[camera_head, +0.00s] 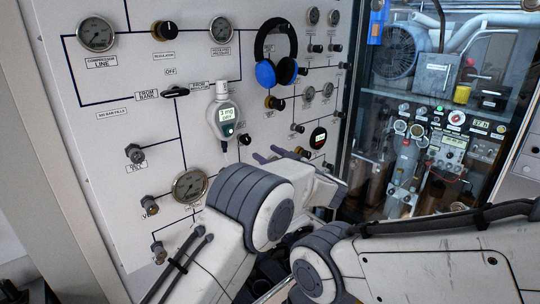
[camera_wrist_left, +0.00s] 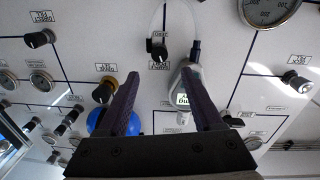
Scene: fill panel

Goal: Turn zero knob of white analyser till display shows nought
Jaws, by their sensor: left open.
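The white analyser (camera_head: 222,118) hangs on the panel in the head view. Its lit display starts with "3 mg"; the second line is too small to read. It shows upside down in the wrist view (camera_wrist_left: 186,78), partly behind a finger. A small black knob (camera_head: 245,139) sits to its lower right, also in the wrist view (camera_wrist_left: 157,48) between two labels. I cannot read whether it is the zero knob. My left gripper (camera_head: 274,155) is open and empty, its purple fingers pointing at the panel just right of the knob. My right gripper is out of view.
Blue headphones (camera_head: 276,55) hang on the panel above. Gauges such as the lower one (camera_head: 189,186), knobs and valves crowd the panel. A glass-fronted cabinet (camera_head: 430,110) with machinery stands at the right.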

